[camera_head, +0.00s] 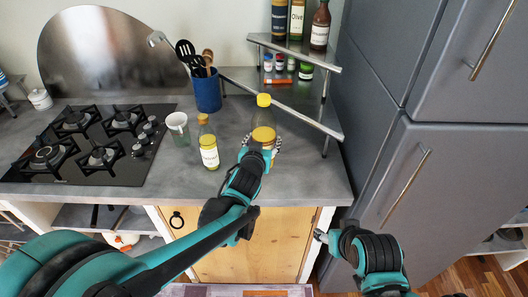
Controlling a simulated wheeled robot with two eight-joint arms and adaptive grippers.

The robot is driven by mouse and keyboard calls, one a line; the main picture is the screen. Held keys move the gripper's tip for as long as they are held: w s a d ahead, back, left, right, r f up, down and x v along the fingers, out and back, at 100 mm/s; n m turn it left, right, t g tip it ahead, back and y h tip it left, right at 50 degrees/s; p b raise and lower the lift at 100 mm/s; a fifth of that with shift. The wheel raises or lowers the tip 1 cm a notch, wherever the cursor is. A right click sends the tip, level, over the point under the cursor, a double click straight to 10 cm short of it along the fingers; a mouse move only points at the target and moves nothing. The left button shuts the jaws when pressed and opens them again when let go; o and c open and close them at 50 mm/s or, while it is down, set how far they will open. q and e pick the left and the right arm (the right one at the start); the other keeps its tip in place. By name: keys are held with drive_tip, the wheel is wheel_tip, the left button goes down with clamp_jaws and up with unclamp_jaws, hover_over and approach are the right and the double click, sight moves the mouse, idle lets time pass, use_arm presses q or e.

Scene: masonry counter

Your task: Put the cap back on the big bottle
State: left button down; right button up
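The big bottle (263,118), clear with yellow-orange contents, stands at the middle of the grey counter. A yellow cap (264,100) sits at its top; I cannot tell whether it is fully seated. My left gripper (262,141) reaches it from the front, with grey fingers on both sides of its lower body, and looks shut on it. The gripper hides the bottle's base.
A glass cup (179,128) and a blue utensil holder (207,93) stand behind and left. The black gas hob (95,140) fills the left. A stepped metal shelf (330,127) with bottles and jars is close behind right. A tall grey fridge (440,160) bounds the right.

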use_arm(q)
drive_tip(key=shift+r, duration=0.1)
wheel_tip(320, 180, down, 4)
drive_tip(key=shift+f+b, duration=0.15)
drive_tip(key=shift+b, duration=1.05)
drive_tip(key=shift+c, duration=2)
unclamp_jaws()
